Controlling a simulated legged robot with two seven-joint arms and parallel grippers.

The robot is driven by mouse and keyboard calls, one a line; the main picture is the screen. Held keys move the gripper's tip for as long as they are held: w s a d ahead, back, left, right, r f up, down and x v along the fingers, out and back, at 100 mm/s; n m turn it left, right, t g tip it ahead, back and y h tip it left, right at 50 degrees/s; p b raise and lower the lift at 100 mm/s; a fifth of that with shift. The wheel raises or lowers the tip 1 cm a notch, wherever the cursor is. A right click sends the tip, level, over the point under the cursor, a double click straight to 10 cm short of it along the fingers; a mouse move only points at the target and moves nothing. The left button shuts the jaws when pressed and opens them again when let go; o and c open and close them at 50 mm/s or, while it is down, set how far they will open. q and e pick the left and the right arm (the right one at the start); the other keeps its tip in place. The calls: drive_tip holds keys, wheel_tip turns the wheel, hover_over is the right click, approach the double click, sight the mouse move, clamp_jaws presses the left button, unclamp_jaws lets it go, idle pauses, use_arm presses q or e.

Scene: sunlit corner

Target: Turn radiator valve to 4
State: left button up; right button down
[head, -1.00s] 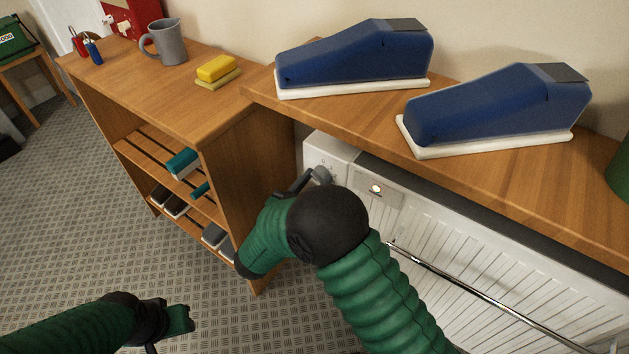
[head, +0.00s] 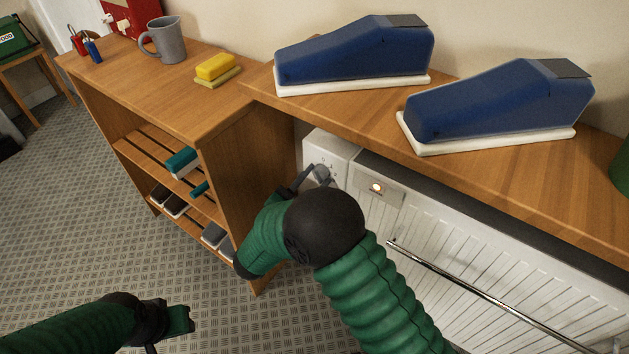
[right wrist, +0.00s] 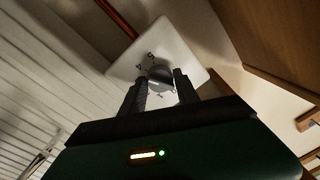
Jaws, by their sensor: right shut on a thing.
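The radiator valve is a grey round knob (head: 321,173) on a white plate (head: 324,150) at the left end of the white radiator (head: 470,265). In the right wrist view the knob (right wrist: 160,74) sits between my fingers, and the plate (right wrist: 185,50) carries dark numerals, seemingly a 5 and a 4, beside it. My right gripper (right wrist: 158,92) is shut on the knob; in the head view it (head: 305,181) is partly hidden by my wrist. The knob's pointer is not clear. My left gripper (head: 180,318) is over the floor, away from the valve; its opening is unclear.
A wooden shelf (head: 520,185) with two blue covered items (head: 355,55) overhangs the radiator. A wooden unit (head: 225,125) with a grey mug (head: 168,40) and yellow sponge (head: 215,67) stands left of my right arm. A chrome rail (head: 480,290) crosses the radiator.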

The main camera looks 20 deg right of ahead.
drive_tip(key=shift+f+m, duration=0.2)
drive_tip(key=shift+m, duration=0.4)
drive_tip(key=shift+a, duration=0.1)
drive_tip(key=c, duration=0.9)
unclamp_jaws()
drive_tip(key=shift+r, duration=0.1)
